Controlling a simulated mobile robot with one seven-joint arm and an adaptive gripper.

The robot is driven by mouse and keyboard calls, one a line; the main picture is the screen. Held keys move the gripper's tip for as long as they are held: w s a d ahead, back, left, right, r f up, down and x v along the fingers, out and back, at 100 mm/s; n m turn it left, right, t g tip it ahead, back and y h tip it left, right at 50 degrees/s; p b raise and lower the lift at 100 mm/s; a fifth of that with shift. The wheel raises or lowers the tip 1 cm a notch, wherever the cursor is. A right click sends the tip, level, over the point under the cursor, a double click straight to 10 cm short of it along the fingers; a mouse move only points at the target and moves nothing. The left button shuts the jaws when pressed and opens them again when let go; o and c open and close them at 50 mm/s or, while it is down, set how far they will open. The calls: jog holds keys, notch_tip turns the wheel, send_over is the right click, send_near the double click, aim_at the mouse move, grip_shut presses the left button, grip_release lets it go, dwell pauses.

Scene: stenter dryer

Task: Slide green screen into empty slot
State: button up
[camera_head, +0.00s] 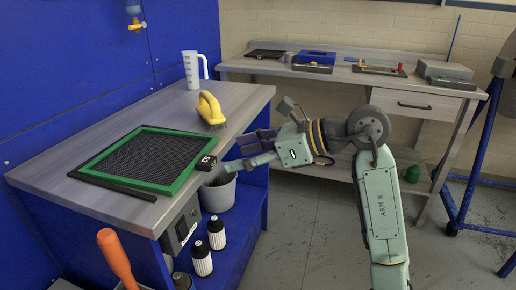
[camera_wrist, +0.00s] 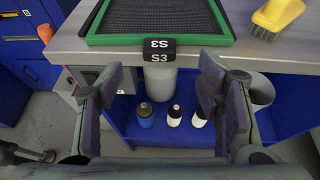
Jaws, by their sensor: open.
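The green screen (camera_head: 145,158), a green frame around dark mesh, lies flat on the grey worktop (camera_head: 75,198). A black tab marked S3 (camera_head: 205,162) sits on its edge nearest my gripper. In the wrist view the green screen (camera_wrist: 160,39) is at the top, with the S3 tab (camera_wrist: 158,57) centred at the worktop's edge. My gripper (camera_head: 240,150) is open and empty beside the tab. In the wrist view the fingers (camera_wrist: 160,85) stand wide apart, one on each side below the tab. I cannot make out an empty slot in either view.
A yellow-handled brush (camera_head: 210,107) and a white jug (camera_head: 192,70) stand behind the screen. A dark bar (camera_head: 108,186) lies along its front left edge. A grey bucket (camera_head: 218,192) and bottles (camera_head: 202,258) are below. Another bench (camera_head: 340,75) stands at the back.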

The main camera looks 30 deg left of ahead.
aim_at(213, 161)
jog(key=x, duration=0.6)
jog(key=shift+s+a+p, duration=0.15)
jog(key=shift+a+p, duration=0.2)
jog(key=shift+a, duration=0.05)
jog(key=shift+c, duration=0.4)
jog(key=c, duration=1.3)
jog(key=shift+d, duration=0.1)
jog(key=shift+w+d+b, duration=0.2)
jog(key=shift+w+d, duration=0.05)
jog(key=shift+d, duration=0.6)
jog(key=shift+w+d+b, duration=0.25)
jog(key=shift+w+d, duration=0.05)
jog(key=shift+d, duration=0.6)
jog(key=shift+w+d+b, duration=0.2)
jog(key=shift+w+d, duration=0.05)
jog(key=shift+d, duration=0.6)
jog(key=o, duration=1.4)
